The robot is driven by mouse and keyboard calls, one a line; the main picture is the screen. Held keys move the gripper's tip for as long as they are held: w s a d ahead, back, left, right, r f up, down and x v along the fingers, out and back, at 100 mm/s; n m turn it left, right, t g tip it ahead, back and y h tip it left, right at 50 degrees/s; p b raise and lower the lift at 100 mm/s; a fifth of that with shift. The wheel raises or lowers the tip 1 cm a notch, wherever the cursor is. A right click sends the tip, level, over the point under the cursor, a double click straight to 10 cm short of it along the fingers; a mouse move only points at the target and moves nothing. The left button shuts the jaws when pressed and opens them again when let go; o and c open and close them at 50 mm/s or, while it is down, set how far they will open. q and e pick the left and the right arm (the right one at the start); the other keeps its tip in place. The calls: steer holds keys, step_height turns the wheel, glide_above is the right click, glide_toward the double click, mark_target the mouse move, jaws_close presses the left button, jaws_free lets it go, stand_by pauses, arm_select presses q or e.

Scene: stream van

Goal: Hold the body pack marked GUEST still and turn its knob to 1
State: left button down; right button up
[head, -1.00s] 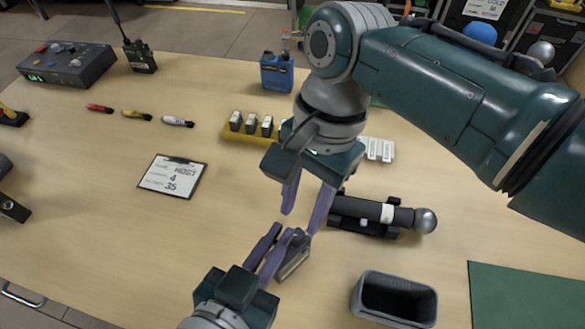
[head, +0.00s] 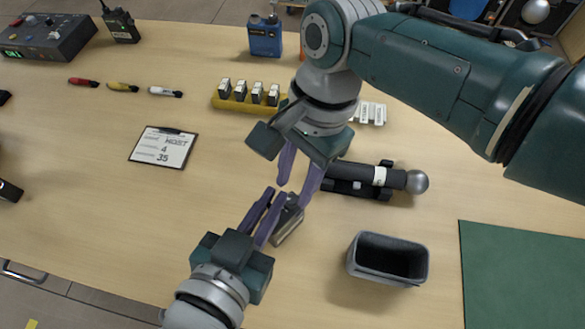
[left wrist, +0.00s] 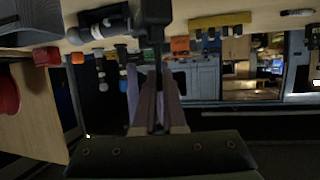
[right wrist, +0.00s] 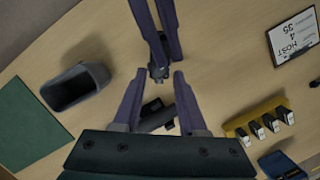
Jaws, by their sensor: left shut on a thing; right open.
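The body pack (head: 287,224), a small dark grey box, is held tilted by my left gripper (head: 268,215) over the table's front middle. Its GUEST marking and knob setting cannot be read. My left gripper is shut on it; its fingers show in the left wrist view (left wrist: 158,100). My right gripper (head: 295,178) is open, just above the pack's far end, with one finger close beside it. In the right wrist view the end of the pack (right wrist: 157,71) appears dark, ahead of and between my open right fingertips (right wrist: 158,76); I cannot tell whether they touch it.
A microphone on a black cradle (head: 362,181) lies right of the grippers. A grey bin (head: 388,262) and green mat (head: 520,275) are at front right. A HOST clipboard (head: 163,147) lies left; a yellow battery rack (head: 228,103) stands behind.

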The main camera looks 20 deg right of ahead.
mark_target(294, 199)
steer(key=shift+d+x, duration=0.15)
steer(key=shift+x, duration=0.5)
steer(key=shift+d+x, duration=0.15)
steer(key=shift+x, duration=0.5)
steer(key=shift+f, duration=0.3)
steer(key=m+t, duration=0.1)
steer(key=m, duration=0.4)
steer(key=shift+s, duration=0.1)
steer(key=m, duration=0.3)
steer(key=m+t, duration=0.1)
steer(key=m, duration=0.1)
steer(key=shift+s+m+t, duration=0.1)
steer(key=shift+m+t, duration=0.2)
steer(key=shift+m, duration=0.1)
jaws_close()
